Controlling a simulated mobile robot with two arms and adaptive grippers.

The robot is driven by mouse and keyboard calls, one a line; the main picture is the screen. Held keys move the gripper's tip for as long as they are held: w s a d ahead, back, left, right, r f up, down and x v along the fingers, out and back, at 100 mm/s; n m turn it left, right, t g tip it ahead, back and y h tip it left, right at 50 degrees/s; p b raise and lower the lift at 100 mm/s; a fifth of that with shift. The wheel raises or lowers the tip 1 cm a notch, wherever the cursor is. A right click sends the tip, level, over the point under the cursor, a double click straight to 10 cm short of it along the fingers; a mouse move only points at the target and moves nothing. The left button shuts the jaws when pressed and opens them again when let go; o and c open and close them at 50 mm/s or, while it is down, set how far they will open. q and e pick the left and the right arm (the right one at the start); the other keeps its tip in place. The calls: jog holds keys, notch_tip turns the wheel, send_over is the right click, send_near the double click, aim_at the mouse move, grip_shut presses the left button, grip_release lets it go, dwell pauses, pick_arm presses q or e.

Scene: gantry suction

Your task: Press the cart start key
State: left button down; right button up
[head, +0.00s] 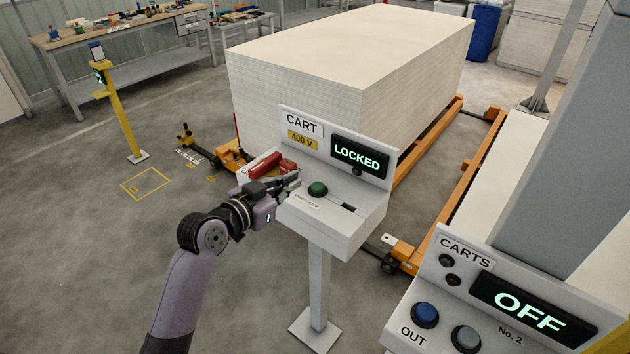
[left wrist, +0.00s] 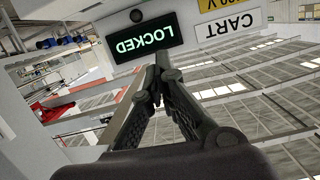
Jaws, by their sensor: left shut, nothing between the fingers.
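The cart console (head: 330,225) is a pale box on a post, with a sign reading CART (head: 301,123) and a lit display reading LOCKED (head: 359,156). A green round key (head: 317,188) sits on its sloped top, left of a dark slot. My left gripper (head: 294,181) is shut and empty, just left of the green key and apart from it in the picture. In the left wrist view the closed fingers (left wrist: 160,62) point toward the LOCKED display (left wrist: 146,38), which appears upside down. The green key is not visible there. My right gripper is not in view.
A second console at lower right has an OFF display (head: 531,312), a blue button (head: 425,315) and a grey button (head: 466,339). A large pale stack (head: 330,65) stands on an orange cart behind. A yellow post (head: 122,120) stands left. Open floor lies at left.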

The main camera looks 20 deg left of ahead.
pick_arm(q)
jog(key=p, duration=0.3)
send_over(318, 188)
jog(key=s, duration=0.2)
jog(key=shift+f, duration=0.75)
jog(key=f, duration=0.3)
jog(key=shift+w+f, duration=0.2)
jog(key=shift+f, duration=0.05)
jog(key=shift+a+f, duration=0.15)
jog(key=shift+f, duration=0.3)
